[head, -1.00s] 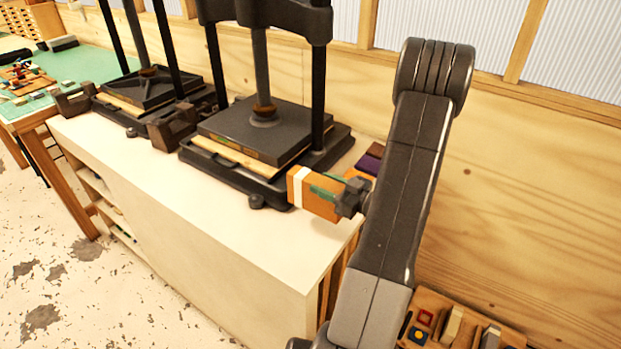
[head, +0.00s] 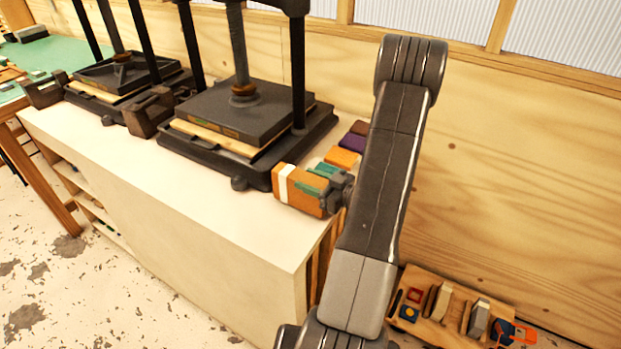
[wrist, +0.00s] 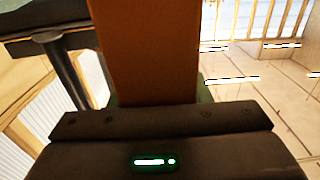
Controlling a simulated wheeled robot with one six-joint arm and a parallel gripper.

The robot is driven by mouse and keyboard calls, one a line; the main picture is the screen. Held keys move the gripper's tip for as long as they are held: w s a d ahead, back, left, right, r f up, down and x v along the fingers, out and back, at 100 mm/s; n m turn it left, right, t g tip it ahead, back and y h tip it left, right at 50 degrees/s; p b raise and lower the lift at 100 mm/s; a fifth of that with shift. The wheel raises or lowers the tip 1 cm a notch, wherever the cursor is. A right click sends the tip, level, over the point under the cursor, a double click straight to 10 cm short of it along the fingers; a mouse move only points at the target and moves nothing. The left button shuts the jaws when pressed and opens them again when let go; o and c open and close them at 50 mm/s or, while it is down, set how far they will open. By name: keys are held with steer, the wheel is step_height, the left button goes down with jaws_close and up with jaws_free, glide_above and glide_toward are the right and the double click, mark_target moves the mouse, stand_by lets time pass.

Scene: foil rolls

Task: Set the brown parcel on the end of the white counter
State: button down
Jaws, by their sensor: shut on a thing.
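The brown parcel (head: 301,190) is an orange-brown block with a white band near its left end. My gripper (head: 322,186) is shut on its right end, with green finger pads against its sides. The parcel is near the right end of the white counter (head: 220,240), beside the nearer press. I cannot tell whether it touches the counter top. In the wrist view the parcel (wrist: 145,50) fills the middle, and it hides what is directly behind it.
Two black presses stand on the counter; the nearer one (head: 240,118) is just left of the parcel. Coloured blocks (head: 343,157) lie behind the parcel by the plywood wall. The counter's front part is clear. A wooden tool board (head: 455,312) is at lower right.

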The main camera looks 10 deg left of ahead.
steer(key=shift+f+b, duration=0.55)
steer(key=shift+b, duration=0.1)
stand_by(0.3)
steer(key=c, duration=0.7)
jaws_free()
steer(key=shift+d, duration=0.1)
steer(key=b+v, duration=0.3)
steer(key=v, duration=1)
steer(key=shift+s+d+r, duration=0.1)
steer(key=shift+d, duration=0.2)
steer(key=shift+p+x, duration=1.55)
steer(key=shift+x, duration=5.35)
steer(key=shift+s+d, duration=0.1)
steer(key=shift+d, duration=0.05)
